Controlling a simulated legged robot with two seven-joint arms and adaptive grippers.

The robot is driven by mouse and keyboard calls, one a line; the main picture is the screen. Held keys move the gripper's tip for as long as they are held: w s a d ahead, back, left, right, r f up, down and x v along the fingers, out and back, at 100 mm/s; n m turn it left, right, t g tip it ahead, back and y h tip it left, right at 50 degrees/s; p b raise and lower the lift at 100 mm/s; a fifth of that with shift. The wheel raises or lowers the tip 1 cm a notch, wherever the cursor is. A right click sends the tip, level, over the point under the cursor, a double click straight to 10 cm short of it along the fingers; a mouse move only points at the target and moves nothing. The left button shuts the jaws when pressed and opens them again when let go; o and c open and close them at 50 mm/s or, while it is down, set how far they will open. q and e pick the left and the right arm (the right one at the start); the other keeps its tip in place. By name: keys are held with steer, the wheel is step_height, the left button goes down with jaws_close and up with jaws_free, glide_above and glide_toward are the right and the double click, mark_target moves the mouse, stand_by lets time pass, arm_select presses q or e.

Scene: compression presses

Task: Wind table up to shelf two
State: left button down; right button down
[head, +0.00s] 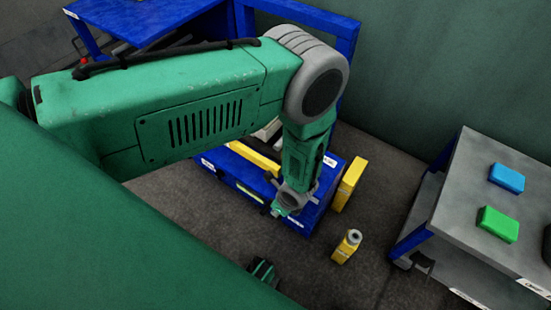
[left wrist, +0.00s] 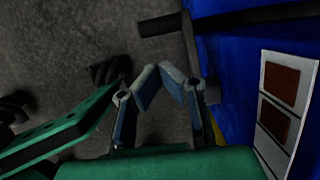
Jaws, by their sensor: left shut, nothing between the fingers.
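A blue press (head: 310,212) stands low behind my left arm, and the arm hides much of it. In the left wrist view its blue side (left wrist: 240,60) fills the right, with a white label plate bearing two brown squares. A dark crank (left wrist: 190,45) with a black handle (left wrist: 162,25) sticks out at the top of that view. My left gripper (head: 279,210) points down at the press front. In the left wrist view the gripper (left wrist: 160,70) is shut and empty, below the crank handle and apart from it. Shelf marks cannot be read.
A grey-topped table (head: 465,215) on the right carries a blue block (head: 507,178) and a green block (head: 498,224). A yellow bottle (head: 346,248) stands on the floor near a yellow upright piece (head: 350,183). A blue bench (head: 140,20) is at upper left. The floor in front is mostly clear.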

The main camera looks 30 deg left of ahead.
arm_select(q)
steer(key=b+x, duration=0.3)
steer(key=x, duration=0.5)
steer(key=shift+f+b, duration=0.2)
steer(key=shift+b, duration=0.1)
